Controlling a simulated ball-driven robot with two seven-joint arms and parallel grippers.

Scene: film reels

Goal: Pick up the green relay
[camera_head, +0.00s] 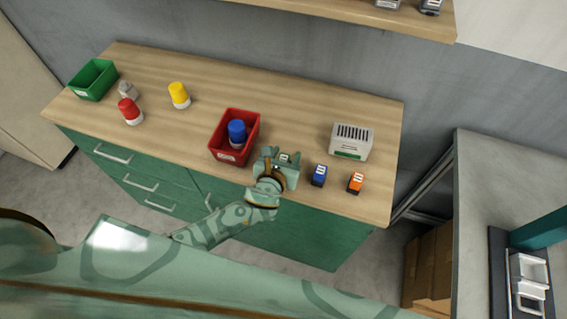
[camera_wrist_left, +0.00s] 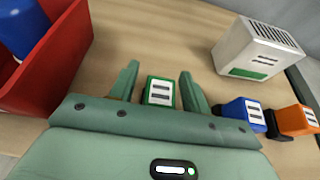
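The green relay (camera_wrist_left: 159,92), a small green block with a white label, stands on the wooden counter in the left wrist view. In the head view only a small part of it (camera_head: 285,157) shows at the end of my arm. My left gripper (camera_wrist_left: 158,78) is open, with one finger on each side of the relay. A gap shows between the relay and each finger, so I see no contact. The relay's lower part is hidden by the gripper body. My right gripper is in neither view.
A blue relay (camera_head: 319,175) and an orange relay (camera_head: 356,182) stand to the right. A grey slotted box (camera_head: 352,141) is behind them. A red bin (camera_head: 222,150) holding a blue-capped item (camera_head: 237,132) stands close on the left. A green bin (camera_head: 79,88) is far left.

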